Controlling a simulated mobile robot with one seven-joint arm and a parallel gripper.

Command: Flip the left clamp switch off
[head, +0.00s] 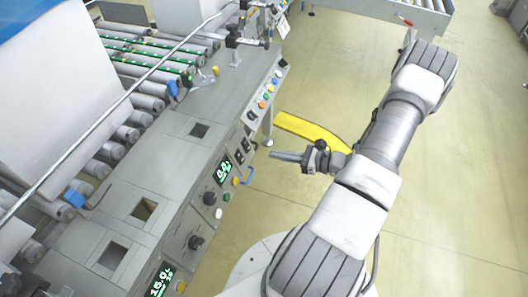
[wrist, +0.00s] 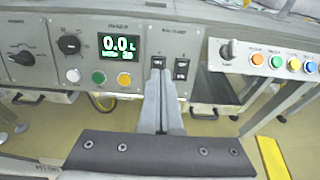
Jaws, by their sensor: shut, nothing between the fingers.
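The left clamp switch (wrist: 158,62) is a small black rocker on the grey control panel, right of the green display. My fingertips cover its lower part in the wrist view, and I cannot tell its position. The right clamp switch (wrist: 181,68) is a similar black rocker beside it. Both small dark switches also show in the head view, the left one (head: 239,157) nearer the display. My gripper (wrist: 156,74) is shut and empty, its fingers pointing at the left switch. In the head view my gripper (head: 273,155) is in front of the panel, with a small gap.
The green display (wrist: 121,46), a black knob (wrist: 69,44) and several coloured buttons (wrist: 276,62) are on the panel around the switches. Rollers (head: 150,60) lie behind the panel.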

